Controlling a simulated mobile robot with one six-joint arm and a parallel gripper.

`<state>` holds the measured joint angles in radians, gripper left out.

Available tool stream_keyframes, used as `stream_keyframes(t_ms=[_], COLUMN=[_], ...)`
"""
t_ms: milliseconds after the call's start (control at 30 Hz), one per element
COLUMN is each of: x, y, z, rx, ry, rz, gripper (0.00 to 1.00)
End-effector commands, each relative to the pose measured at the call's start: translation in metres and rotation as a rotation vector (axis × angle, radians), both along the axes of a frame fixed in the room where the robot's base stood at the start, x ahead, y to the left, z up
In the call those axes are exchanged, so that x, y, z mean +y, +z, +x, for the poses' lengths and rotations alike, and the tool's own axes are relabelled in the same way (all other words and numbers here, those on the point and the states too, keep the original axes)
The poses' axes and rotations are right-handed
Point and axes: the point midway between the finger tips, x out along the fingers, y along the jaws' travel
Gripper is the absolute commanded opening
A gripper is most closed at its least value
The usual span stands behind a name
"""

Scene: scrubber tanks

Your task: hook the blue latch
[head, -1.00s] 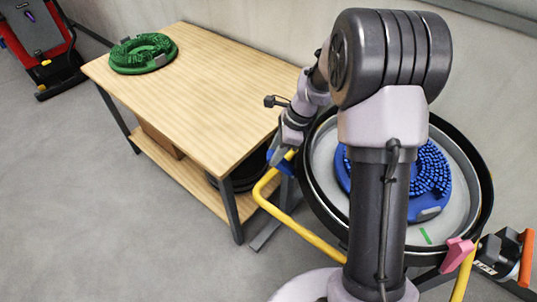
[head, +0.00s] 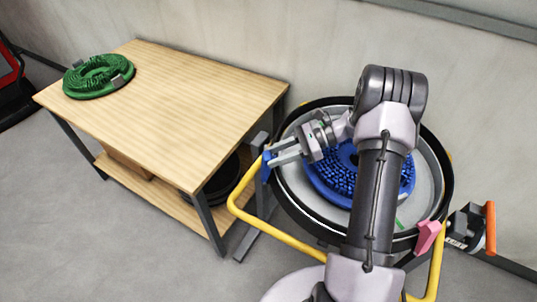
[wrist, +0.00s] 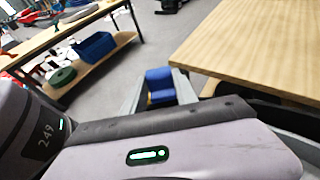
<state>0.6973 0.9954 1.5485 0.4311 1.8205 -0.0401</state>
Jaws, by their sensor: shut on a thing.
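The blue latch (head: 267,165) is at the left rim of the round tank (head: 284,197), by the upper end of the yellow bar. My gripper (head: 271,155) reaches to it from the right, over the tank, and is shut on it. In the wrist view the blue latch (wrist: 160,84) sits between my two fingers (wrist: 158,91). The finger contact faces are partly hidden, and I cannot tell whether the latch is hooked on anything. A pink latch (head: 428,236) is at the tank's front right.
A blue brush (head: 330,178) lies inside the tank. A yellow tube frame (head: 283,236) runs around the front. A wooden table (head: 180,100) with a green brush (head: 98,76) stands close at left. An orange-handled part (head: 490,228) sits at right. Grey floor is clear in front.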

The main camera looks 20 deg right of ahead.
Motion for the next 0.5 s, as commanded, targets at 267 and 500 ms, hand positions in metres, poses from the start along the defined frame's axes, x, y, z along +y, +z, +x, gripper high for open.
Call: stream_keyframes(t_ms=[267, 500], x=[-0.0097, -0.0117], y=[-0.0056, -0.0063], z=[-0.0024, -0.0032], rx=[-0.022, -0.029], ry=[0.0, 0.002], rz=[0.089, 0.112], gripper=[0.0, 0.0])
